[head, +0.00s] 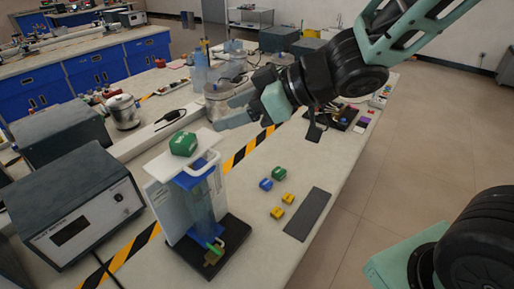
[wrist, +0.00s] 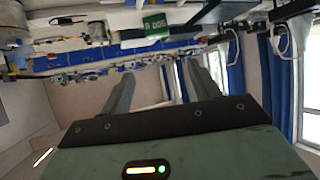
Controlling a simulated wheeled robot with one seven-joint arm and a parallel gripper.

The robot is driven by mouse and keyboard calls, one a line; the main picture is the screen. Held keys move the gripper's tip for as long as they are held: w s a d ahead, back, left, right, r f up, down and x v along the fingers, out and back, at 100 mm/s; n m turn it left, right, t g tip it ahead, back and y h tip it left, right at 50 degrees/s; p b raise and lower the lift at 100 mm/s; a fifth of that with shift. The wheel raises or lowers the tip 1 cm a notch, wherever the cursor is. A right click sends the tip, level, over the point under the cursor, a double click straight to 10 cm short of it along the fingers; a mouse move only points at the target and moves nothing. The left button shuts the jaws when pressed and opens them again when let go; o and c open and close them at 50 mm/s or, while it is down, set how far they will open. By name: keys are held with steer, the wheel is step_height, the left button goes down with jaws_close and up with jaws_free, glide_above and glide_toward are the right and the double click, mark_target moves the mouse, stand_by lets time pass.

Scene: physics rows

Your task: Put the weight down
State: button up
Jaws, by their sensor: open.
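A green weight (head: 183,143) rests on the white plate (head: 160,168) at the top of a stand with a clear blue-tinted column (head: 201,205). In the wrist view the green weight (wrist: 155,24), with white marking on its face, shows near the top edge, beyond the fingers. My gripper (head: 224,112) is open and empty, up and to the right of the weight and apart from it. In the wrist view my gripper's two fingers (wrist: 160,76) stand wide apart with nothing between them.
Small green (head: 278,173), blue (head: 265,184) and yellow (head: 288,198) weights lie on the bench beside a dark grey mat (head: 307,215). A grey instrument box (head: 75,215) stands left of the stand. Clear containers stand behind my gripper. Striped tape crosses the bench.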

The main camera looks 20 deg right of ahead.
steer(key=s+d+f+m+g+h, duration=0.1)
steer(key=s+f+g+h, duration=0.2)
steer(key=s, duration=0.6)
steer(key=s+d+f+m+g+h, duration=0.1)
steer(key=s+f+m+g+h, duration=0.1)
steer(key=s+f+h, duration=0.3)
steer(key=s+g+h, duration=0.1)
steer(key=s, duration=0.3)
steer(key=shift+s+f+m+g+h, duration=0.15)
steer(key=shift+s+m+g+h, duration=0.05)
steer(key=shift+m+g+h, duration=0.1)
step_height(320, 180, down, 5)
steer(key=b, duration=0.5)
steer(key=shift+w+f, duration=0.1)
stand_by(0.5)
